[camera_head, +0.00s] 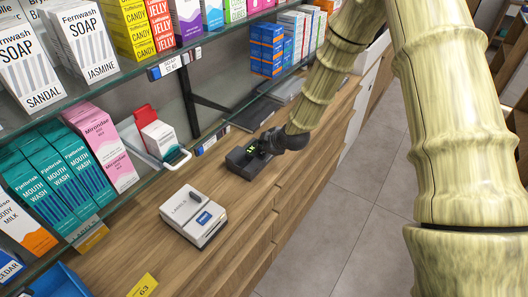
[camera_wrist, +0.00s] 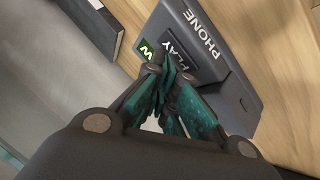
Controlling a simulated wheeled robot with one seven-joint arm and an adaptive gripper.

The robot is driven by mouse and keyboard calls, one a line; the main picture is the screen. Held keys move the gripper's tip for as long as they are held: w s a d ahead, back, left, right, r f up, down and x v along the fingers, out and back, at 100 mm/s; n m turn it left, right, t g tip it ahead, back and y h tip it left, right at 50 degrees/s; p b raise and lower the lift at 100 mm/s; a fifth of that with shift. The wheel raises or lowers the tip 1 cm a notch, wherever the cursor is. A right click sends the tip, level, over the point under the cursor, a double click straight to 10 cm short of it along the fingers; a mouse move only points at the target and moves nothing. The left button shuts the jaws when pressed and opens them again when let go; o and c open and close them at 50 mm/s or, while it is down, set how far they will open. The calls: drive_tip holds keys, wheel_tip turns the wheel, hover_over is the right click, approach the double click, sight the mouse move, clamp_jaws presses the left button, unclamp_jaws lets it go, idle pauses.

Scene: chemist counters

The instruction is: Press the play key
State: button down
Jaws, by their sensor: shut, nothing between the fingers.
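A dark grey phone unit (camera_head: 240,163) lies on the wooden counter in the head view. In the wrist view the phone unit (camera_wrist: 236,92) carries the words PHONE and PLAY. The play key (camera_wrist: 183,53) is a raised dark block with a green mark beside its label. My gripper (camera_wrist: 166,72) is shut and empty, its teal-padded fingertips close together at the lower edge of the play key. I cannot tell whether the fingertips touch the key. In the head view my gripper (camera_head: 272,142) is over the phone's far end and hides part of it.
A white label printer (camera_head: 193,217) stands nearer on the counter. A dark flat box (camera_head: 254,115) lies beyond the phone. Glass shelves with soap and mouthwash boxes (camera_head: 75,165) line the left. A yellow tag (camera_head: 143,287) lies in front. Bare counter (camera_head: 240,215) surrounds the printer.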

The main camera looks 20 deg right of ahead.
drive_tip(key=shift+f, duration=0.15)
idle(0.3)
drive_tip(key=shift+r, duration=0.75)
drive_tip(key=shift+p, duration=0.3)
drive_tip(key=shift+r+p, duration=1.3)
drive_tip(key=shift+r, duration=1.2)
